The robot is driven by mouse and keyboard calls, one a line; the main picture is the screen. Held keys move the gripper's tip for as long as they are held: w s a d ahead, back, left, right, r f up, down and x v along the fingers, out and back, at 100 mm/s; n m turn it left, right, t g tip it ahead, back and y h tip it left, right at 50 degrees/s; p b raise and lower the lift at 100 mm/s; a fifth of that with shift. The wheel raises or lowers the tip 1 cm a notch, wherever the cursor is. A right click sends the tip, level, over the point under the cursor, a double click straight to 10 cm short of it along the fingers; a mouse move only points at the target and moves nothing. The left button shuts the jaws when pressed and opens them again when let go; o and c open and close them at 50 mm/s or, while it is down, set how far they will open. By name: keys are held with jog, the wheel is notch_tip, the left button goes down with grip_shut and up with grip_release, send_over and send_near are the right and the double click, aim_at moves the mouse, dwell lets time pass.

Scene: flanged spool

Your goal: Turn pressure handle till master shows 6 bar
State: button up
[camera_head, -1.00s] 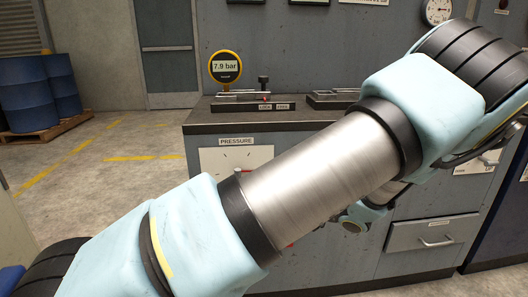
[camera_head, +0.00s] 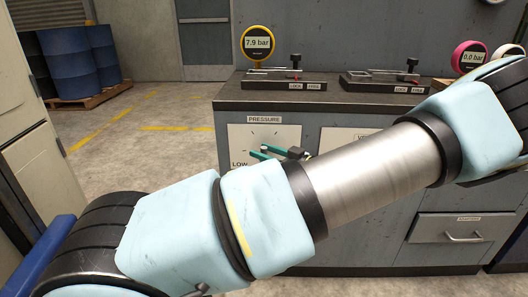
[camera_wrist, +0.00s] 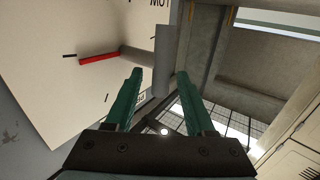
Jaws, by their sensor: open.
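The yellow-rimmed gauge (camera_head: 257,43) on the bench reads 7.9 bar in the head view. The white PRESSURE dial plate (camera_head: 240,137) is on the cabinet front below it. My gripper (camera_head: 256,152) is in front of this plate, its green fingers apart. In the wrist view, my gripper (camera_wrist: 160,74) points at the grey pressure handle (camera_wrist: 163,60), which lies just beyond and between the fingertips. I cannot tell whether they touch. The handle's red pointer (camera_wrist: 98,59) lies over the white plate. In the head view the handle is not clearly seen.
Two clamp fixtures, one near the yellow gauge (camera_head: 284,84) and one to its right (camera_head: 385,84), stand on the bench top. A pink gauge (camera_head: 469,57) reads 0.0 bar. My arm hides much of the cabinet front. A light cabinet (camera_head: 45,160) stands at left; open floor lies behind.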

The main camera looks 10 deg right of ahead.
jog(key=shift+w+a, duration=0.1)
jog(key=shift+c, duration=0.3)
grip_shut()
